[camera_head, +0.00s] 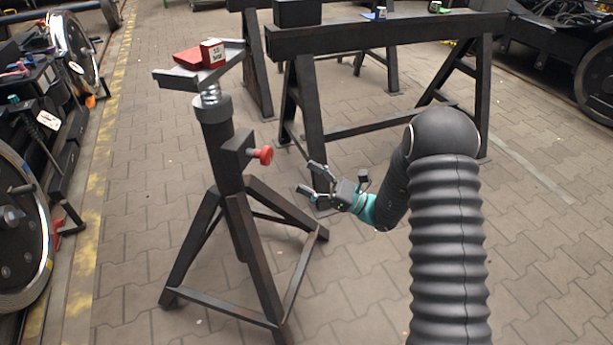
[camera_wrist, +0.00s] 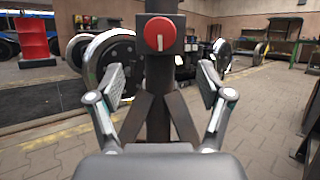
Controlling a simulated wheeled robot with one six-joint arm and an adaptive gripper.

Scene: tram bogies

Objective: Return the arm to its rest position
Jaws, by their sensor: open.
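My gripper (camera_head: 311,180) is open and empty, beside the right side of a dark stand, in the head view. In the wrist view my gripper (camera_wrist: 160,88) shows its two fingers spread wide, with the stand's post between them in the picture. The stand (camera_head: 227,160) has a post on splayed legs and a red knob (camera_head: 262,155) on its side. The red knob also shows in the wrist view (camera_wrist: 160,34), above the fingers and apart from them. My arm is bent, with the wrist pointing left towards the stand.
A red-and-white block (camera_head: 213,54) sits on the stand's top plate. A long dark trestle (camera_head: 380,35) stands behind, with small items on it. Wheels and bogie parts (camera_head: 25,230) line the left side. The paved floor (camera_head: 540,240) on the right is clear.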

